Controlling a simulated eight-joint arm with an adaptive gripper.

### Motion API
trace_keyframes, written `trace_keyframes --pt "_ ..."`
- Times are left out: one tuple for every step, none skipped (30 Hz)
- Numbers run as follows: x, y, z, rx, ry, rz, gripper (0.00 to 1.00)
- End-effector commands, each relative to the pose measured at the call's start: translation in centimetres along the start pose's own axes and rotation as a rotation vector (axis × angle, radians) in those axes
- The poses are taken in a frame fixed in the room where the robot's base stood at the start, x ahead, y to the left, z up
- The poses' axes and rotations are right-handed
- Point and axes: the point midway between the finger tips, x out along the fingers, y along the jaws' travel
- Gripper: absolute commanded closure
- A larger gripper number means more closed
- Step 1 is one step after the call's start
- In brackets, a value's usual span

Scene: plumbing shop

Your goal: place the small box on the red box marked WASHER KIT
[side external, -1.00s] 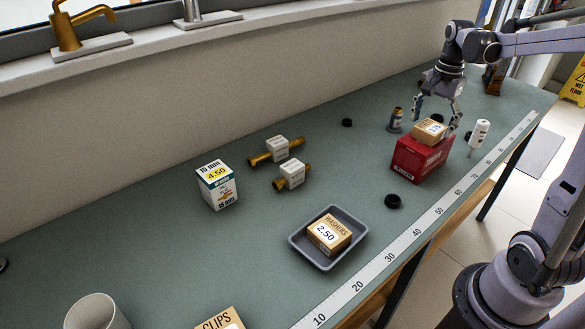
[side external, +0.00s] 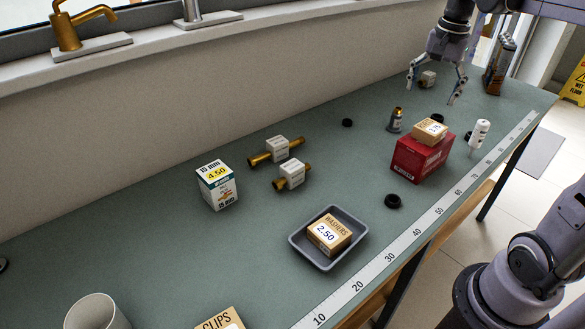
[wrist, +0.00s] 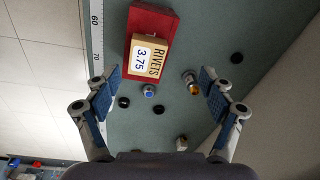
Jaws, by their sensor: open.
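The small cardboard box (side external: 430,131) rests flat on top of the red box (side external: 414,162), with no gripper touching it. In the wrist view the small box (wrist: 148,56) reads RIVETS 3.75 and lies within the top of the red box (wrist: 152,19), near one end. The red box's own lettering is too small to read. My gripper (side external: 432,96) is open and empty, raised above the far part of the bench, up and behind the two boxes. Its spread fingers also show in the wrist view (wrist: 155,82).
A small brass-topped bottle (side external: 396,120) and a white bottle (side external: 479,135) stand close to the red box. Black rings lie around it, one in front (side external: 393,201). A grey tray (side external: 293,239) holds a WASHERS box. Brass fittings (side external: 261,159) lie mid-bench.

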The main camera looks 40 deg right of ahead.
Motion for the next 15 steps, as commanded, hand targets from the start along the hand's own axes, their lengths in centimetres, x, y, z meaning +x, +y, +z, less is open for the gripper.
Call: trace_keyframes --pt "0.4 -0.5 2.3 -0.105 0.024 -0.030 0.18" --pt "0.6 -0.8 3.5 -0.171 0.041 -0.051 0.18" --pt "1.0 -1.1 5.2 -0.260 0.065 -0.078 0.18" --pt "1.3 -1.2 6.4 -0.327 0.084 -0.098 0.18" --pt "1.6 -1.4 7.6 -0.394 0.102 -0.118 0.18" --pt "2.1 -1.5 9.2 -0.480 0.128 -0.145 0.18" --pt "2.5 -1.6 10.3 -0.546 0.148 -0.165 0.18" --pt "2.9 -1.6 11.5 -0.611 0.167 -0.185 0.18" --pt "3.4 -1.5 13.0 -0.697 0.195 -0.212 0.18" --pt "3.9 -1.4 14.1 -0.761 0.216 -0.232 0.18" --pt "4.3 -1.4 15.2 -0.822 0.237 -0.251 0.18" --pt "4.9 -1.2 16.5 -0.901 0.265 -0.276 0.18" --pt "5.3 -1.1 17.5 -0.957 0.285 -0.293 0.18" --pt "5.8 -0.9 18.3 -1.009 0.305 -0.311 0.18" --pt "6.3 -0.7 19.3 -1.071 0.330 -0.331 0.18"
